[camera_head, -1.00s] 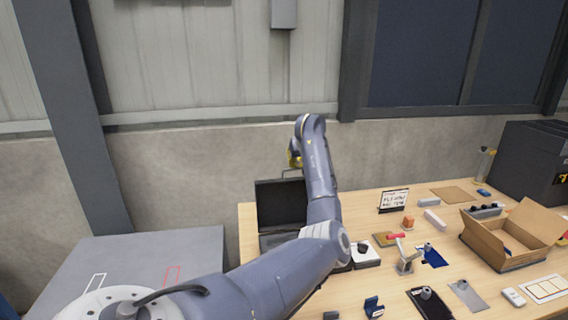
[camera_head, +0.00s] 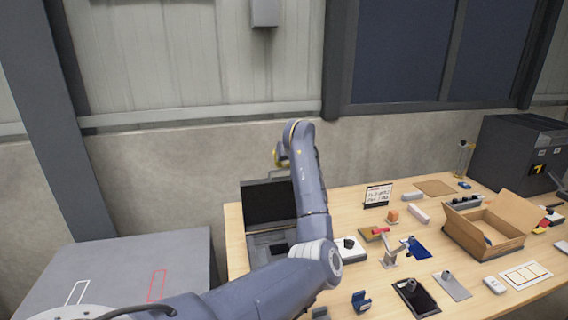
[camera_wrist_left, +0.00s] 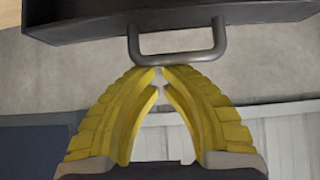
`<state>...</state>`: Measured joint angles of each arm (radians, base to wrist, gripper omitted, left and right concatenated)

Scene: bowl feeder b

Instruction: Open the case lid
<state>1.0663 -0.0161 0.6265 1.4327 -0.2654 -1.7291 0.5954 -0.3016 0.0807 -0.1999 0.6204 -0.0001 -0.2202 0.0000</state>
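The dark case (camera_head: 262,240) stands at the left end of the table. Its black lid (camera_head: 268,203) is raised and stands roughly upright. My left gripper (camera_head: 280,155), with yellow fingers, is at the lid's top edge, partly hidden behind my arm. In the left wrist view its fingertips (camera_wrist_left: 160,72) are brought together right at the grey handle (camera_wrist_left: 178,54) on the lid edge (camera_wrist_left: 75,22). They look shut with nothing visible between them; I cannot tell if they touch the handle. My right gripper is not in view.
An open cardboard box (camera_head: 488,225) stands at the right of the wooden table, before a dark machine (camera_head: 520,155). A small sign (camera_head: 378,195), a stand with a red part (camera_head: 395,248) and several small items lie between. A grey surface (camera_head: 130,270) is at the left.

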